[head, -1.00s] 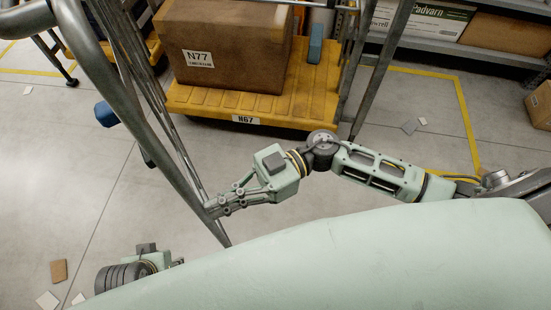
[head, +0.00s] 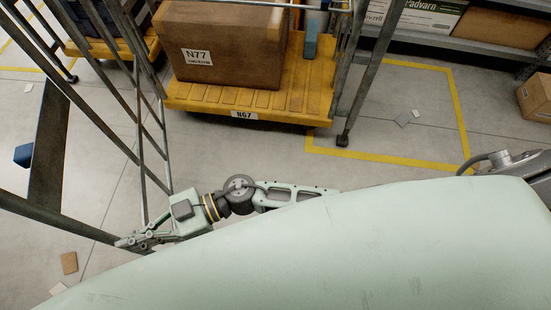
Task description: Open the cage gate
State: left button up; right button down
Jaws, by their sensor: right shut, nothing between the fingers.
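The cage gate (head: 85,120) is a grey metal frame of bars at the left in the head view. It stands out at an angle from the left side of a yellow cage cart (head: 245,98), so the cart's front is uncovered. My right gripper (head: 125,243) is shut and empty, with its fingertips at the gate's low bar (head: 60,222). I cannot tell whether they touch it. My left gripper is out of view.
A brown box (head: 230,45) labelled N77 stands on the cart deck. Shelving with boxes (head: 415,18) stands at the back right. A carton (head: 535,98) is at the right edge. Yellow floor lines and small scraps lie on otherwise clear floor right of the cart.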

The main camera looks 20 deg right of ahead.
jog(key=a, duration=0.9)
jog(key=shift+w, duration=0.2)
jog(key=shift+r, duration=0.1)
